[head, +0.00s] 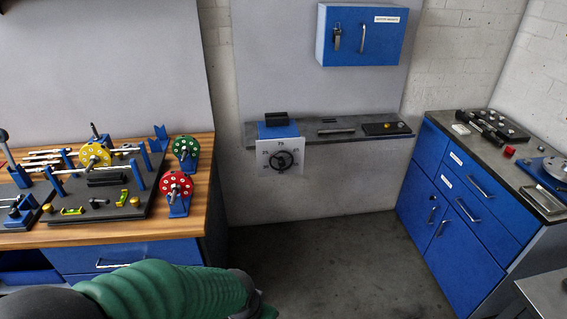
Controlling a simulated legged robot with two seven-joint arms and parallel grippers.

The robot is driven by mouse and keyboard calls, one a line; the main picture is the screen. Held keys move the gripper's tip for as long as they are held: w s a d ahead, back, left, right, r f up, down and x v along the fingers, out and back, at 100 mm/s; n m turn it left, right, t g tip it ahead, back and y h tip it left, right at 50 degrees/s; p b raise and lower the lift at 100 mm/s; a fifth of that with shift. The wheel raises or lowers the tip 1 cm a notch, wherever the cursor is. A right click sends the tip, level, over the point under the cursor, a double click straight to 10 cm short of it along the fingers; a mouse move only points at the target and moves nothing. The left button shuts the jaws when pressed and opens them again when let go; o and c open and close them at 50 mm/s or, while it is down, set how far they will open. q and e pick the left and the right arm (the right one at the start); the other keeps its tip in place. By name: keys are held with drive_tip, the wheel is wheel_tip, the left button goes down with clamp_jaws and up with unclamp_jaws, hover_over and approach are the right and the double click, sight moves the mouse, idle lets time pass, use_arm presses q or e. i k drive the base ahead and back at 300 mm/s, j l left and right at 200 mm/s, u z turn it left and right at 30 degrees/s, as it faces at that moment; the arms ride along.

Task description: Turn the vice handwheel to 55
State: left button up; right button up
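The vice (278,130) is a blue block with a dark jaw on top, at the left end of the grey wall shelf. A white dial plate (266,168) hangs on its front, below the shelf edge. The dark round handwheel (284,159) sits in the middle of the plate. Small numbers stand around the wheel, too blurred to read surely, and I cannot tell the wheel's setting. My green-sleeved left arm comes in at the bottom left, well below and in front of the handwheel. No gripper fingers show, and nothing touches the wheel.
A wooden bench (130,238) with rotors and tools stands at the left. A blue cabinet (455,190) with a dark top stands at the right. A blue wall box (362,35) hangs above the shelf (350,131). The floor (330,255) between bench and cabinet is clear.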

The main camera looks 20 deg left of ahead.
sight(282, 163)
drive_tip(key=i+j, duration=0.1)
drive_tip(key=i, duration=0.45)
drive_tip(key=i+j, duration=0.1)
drive_tip(key=i, duration=0.45)
drive_tip(key=i+u, duration=0.1)
drive_tip(key=u, duration=0.65)
drive_tip(key=i+u, duration=0.15)
drive_tip(key=u, duration=0.25)
drive_tip(key=l+u, duration=0.1)
drive_tip(key=u, duration=0.3)
